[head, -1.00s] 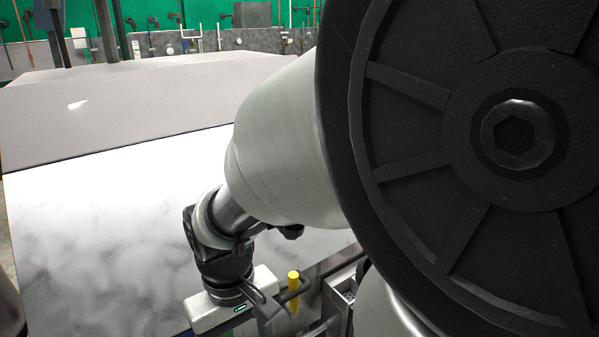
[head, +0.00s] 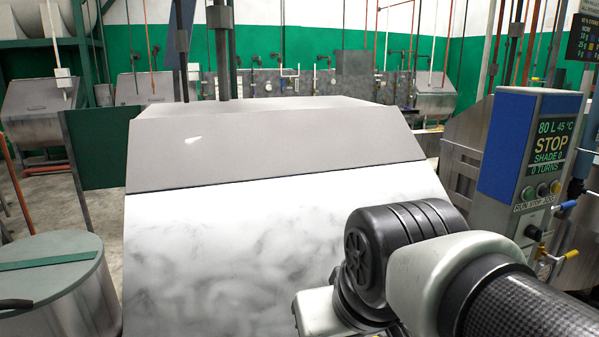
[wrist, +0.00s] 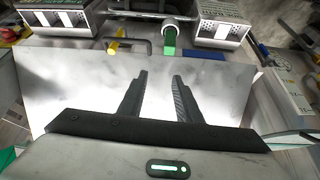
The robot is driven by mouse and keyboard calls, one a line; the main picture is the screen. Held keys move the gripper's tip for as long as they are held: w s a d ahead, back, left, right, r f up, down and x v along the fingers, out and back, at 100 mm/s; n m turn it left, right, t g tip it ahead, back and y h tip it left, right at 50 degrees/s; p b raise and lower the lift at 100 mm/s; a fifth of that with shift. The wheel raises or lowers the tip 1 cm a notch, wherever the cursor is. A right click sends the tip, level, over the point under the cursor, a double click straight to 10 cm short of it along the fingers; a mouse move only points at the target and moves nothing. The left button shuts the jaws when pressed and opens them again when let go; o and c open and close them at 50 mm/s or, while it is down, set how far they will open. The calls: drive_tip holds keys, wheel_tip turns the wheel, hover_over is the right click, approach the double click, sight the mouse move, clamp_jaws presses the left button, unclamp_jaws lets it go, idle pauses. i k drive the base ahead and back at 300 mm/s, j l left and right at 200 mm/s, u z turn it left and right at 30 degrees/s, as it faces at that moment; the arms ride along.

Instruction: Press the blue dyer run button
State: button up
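The blue-fronted dyer control box (head: 535,150) stands at the right of the head view. Its screen (head: 552,146) reads 80 L 45 °C, STOP, SHADE 0, 0 TURNS. Under the screen is a row of small round buttons; the leftmost button (head: 527,193) sits above the word RUN on the label strip (head: 532,206). My arm reaches in from the lower right, left of and below the box. In the wrist view my gripper (wrist: 160,75) is open, its two dark fingers apart with nothing between them. The fingers are hidden in the head view.
A large dyer with a pale, smeared front (head: 230,255) fills the middle, close to my arm. A lidded grey drum (head: 55,285) stands at lower left. Blue-handled (head: 565,205) and yellow-handled valves (head: 571,254) stick out beside the control box. Pipes line the back wall.

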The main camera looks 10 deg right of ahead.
sight(530, 193)
drive_tip(key=z, duration=1.7)
